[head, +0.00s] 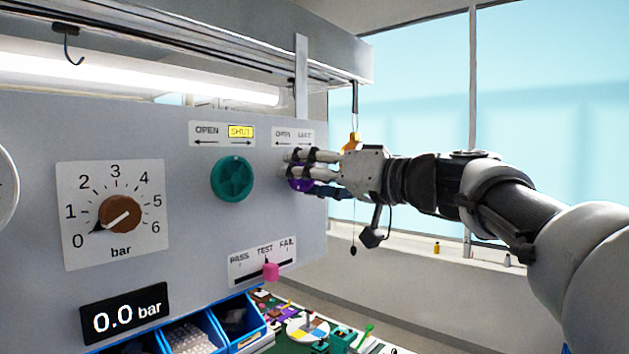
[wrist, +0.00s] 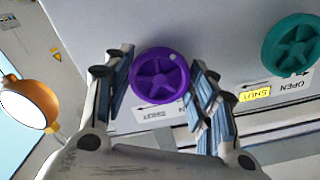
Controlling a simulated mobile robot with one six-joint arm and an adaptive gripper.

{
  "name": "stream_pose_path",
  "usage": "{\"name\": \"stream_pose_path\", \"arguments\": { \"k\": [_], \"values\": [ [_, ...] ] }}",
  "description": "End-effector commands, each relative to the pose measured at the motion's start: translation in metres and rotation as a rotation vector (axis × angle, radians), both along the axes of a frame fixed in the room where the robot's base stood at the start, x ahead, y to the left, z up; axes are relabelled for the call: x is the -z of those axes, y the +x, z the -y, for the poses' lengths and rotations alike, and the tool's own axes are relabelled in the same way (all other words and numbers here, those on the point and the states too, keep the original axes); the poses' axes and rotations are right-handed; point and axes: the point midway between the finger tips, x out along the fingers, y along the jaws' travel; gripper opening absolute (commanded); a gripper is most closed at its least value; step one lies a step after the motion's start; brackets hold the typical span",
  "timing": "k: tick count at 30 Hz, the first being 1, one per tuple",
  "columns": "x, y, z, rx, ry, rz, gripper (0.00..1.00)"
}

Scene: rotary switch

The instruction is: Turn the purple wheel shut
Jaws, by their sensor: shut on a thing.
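The purple wheel (head: 301,185) is on the right part of the grey panel, mostly hidden behind my gripper (head: 297,169) in the head view. In the wrist view the purple wheel (wrist: 160,82) shows its face and spokes, with a small pale dot near its rim. My gripper (wrist: 164,88) has a finger on each side of the wheel and is shut on it. The OPEN/SHUT label (head: 294,135) above this wheel is white and shows no yellow mark; it is partly covered in the wrist view.
A green wheel (head: 232,179) sits left of the purple one, its SHUT word (head: 241,131) lit yellow. Further left are a brown dial (head: 120,213) and a display (head: 123,309) reading 0.0 bar. A pink slider (head: 271,271) is below. An orange object (wrist: 30,102) hangs near my gripper.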

Motion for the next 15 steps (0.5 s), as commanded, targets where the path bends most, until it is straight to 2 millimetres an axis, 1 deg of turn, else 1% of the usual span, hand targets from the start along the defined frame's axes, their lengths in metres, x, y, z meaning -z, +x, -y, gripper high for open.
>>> {"name": "stream_pose_path", "arguments": {
  "k": [15],
  "values": [
    [-0.0003,-0.0004,-0.0005,-0.001,0.301,-0.389,0.28]
  ]
}}
